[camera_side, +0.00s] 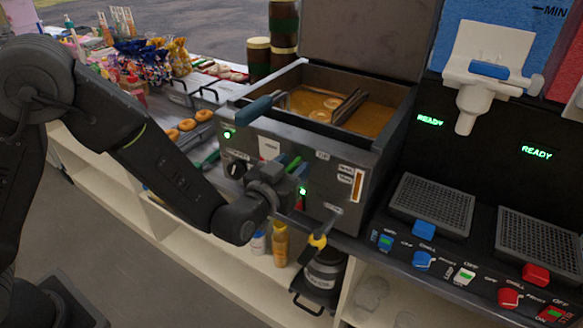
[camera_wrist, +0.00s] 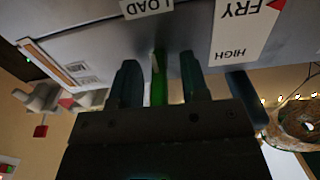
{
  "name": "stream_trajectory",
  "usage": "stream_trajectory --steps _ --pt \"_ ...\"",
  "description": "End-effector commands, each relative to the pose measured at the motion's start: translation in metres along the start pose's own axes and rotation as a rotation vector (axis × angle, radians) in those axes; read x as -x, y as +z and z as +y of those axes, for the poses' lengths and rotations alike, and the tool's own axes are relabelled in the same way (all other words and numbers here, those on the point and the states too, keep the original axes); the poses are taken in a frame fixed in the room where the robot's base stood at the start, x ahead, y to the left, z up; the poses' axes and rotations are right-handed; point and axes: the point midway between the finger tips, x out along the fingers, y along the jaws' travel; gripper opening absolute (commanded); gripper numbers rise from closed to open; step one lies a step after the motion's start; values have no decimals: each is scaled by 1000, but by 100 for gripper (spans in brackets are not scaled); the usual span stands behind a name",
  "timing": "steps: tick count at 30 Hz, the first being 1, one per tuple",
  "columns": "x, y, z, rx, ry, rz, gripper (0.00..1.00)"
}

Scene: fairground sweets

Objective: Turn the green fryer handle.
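The grey fryer (camera_side: 262,135) stands in the middle of the side view, with frying oil and rings in its open vat. Its slim green handle (camera_side: 293,164) is on the front panel, partly hidden by my gripper (camera_side: 283,174). In the wrist view the green handle (camera_wrist: 158,78) stands between the two dark fingers of my gripper (camera_wrist: 160,82). A gap shows on each side of it, so the gripper is open around the handle and not seen touching it. A LOAD label (camera_wrist: 146,8) is just above the handle in that view.
A blue-handled basket grip (camera_side: 252,107) sticks out above the panel. A yellow-and-black tool (camera_side: 318,241) hangs below. Bottles (camera_side: 280,244) and a dark pot (camera_side: 325,268) stand on the lower shelf. A machine with drip trays (camera_side: 432,205) is at the right.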

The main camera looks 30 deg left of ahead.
Motion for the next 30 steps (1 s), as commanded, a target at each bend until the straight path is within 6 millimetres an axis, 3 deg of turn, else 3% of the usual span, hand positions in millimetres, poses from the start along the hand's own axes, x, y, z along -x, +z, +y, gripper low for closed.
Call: stream_trajectory --steps 11,24,30 --pt "9 0 0 0 1 -1 42" --pt "100 0 1 0 4 -1 42" --pt "129 0 1 0 3 0 42"
